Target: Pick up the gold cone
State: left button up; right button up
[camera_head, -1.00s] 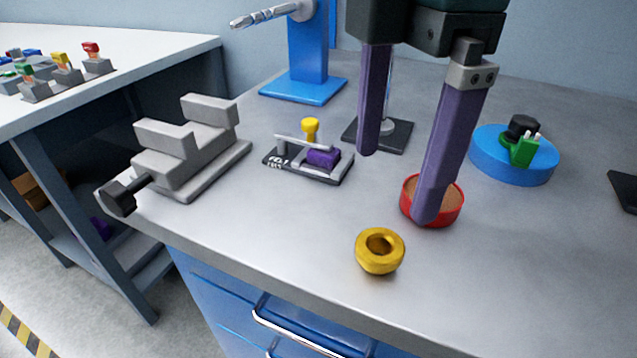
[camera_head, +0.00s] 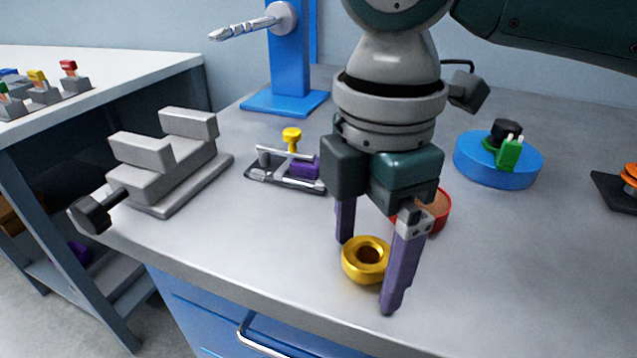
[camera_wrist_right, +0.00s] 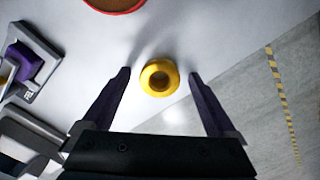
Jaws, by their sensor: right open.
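The gold cone (camera_head: 364,262) is a short, ring-like gold piece with a hole in its top. It sits on the grey workbench near its front edge. My right gripper (camera_head: 367,276) is open, pointing down, with one purple finger on either side of the gold cone in the head view. In the right wrist view the gold cone (camera_wrist_right: 159,78) lies between the lines of the open fingers (camera_wrist_right: 160,76), a little beyond their tips, with gaps on both sides. Whether the fingers reach the bench is unclear. My left gripper is out of view.
A red-rimmed dish (camera_head: 441,212) is just behind the right gripper. A grey vise (camera_head: 165,160) and a small fixture with a purple block (camera_head: 305,167) stand to the left. A blue round base (camera_head: 497,160) is at the right. The bench's front right is clear.

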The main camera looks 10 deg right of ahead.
grip_shut()
dwell(0.7)
